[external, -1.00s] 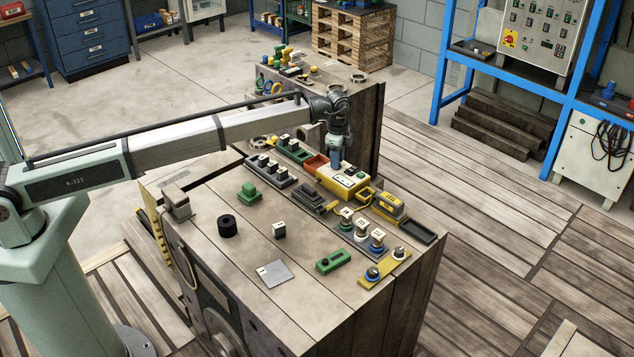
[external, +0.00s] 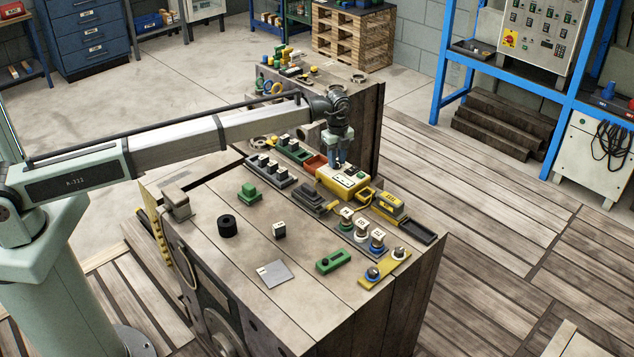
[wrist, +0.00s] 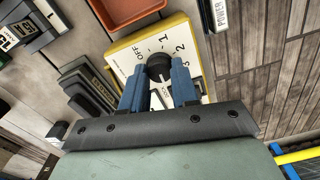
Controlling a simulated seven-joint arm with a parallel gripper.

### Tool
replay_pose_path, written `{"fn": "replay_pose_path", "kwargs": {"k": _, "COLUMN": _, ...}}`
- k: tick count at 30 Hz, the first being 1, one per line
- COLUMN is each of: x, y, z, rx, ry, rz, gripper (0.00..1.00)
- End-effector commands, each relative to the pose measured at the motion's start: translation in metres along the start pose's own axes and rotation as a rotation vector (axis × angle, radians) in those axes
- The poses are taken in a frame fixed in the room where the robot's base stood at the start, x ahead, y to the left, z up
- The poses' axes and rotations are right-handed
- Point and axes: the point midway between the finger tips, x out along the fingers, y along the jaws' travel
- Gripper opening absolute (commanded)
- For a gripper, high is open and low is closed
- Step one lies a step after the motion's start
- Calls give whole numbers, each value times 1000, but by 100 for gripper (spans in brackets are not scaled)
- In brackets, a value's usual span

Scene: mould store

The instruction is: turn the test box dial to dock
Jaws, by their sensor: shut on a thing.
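The test box (external: 345,184) is a yellow case with a white top, on the workbench near its far side. In the wrist view the test box (wrist: 120,50) has the printed marks OFF, 1 and 2 around a black dial (wrist: 160,67). My gripper (external: 341,163) points down onto the box. In the wrist view my gripper (wrist: 159,72) has its two blue fingers on either side of the dial, shut on it. The dial's exact setting is hard to tell.
An orange-red tray (external: 314,163) sits just behind the box. Dark blocks (external: 312,201) stand in front of it, and a yellow unit (external: 391,206) is to its right. Several white-topped connectors (external: 362,230) stand nearer the right edge. The bench's near middle is fairly open.

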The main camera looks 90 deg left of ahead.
Motion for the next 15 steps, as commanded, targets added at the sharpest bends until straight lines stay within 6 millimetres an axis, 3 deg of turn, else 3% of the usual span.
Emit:
{"fn": "replay_pose_path", "kwargs": {"k": 14, "x": 0, "y": 0, "z": 0, "rx": 13, "ry": 0, "rz": -1, "gripper": 0}}
{"fn": "replay_pose_path", "kwargs": {"k": 15, "x": 0, "y": 0, "z": 0, "rx": 12, "ry": 0, "rz": -1, "gripper": 32}}
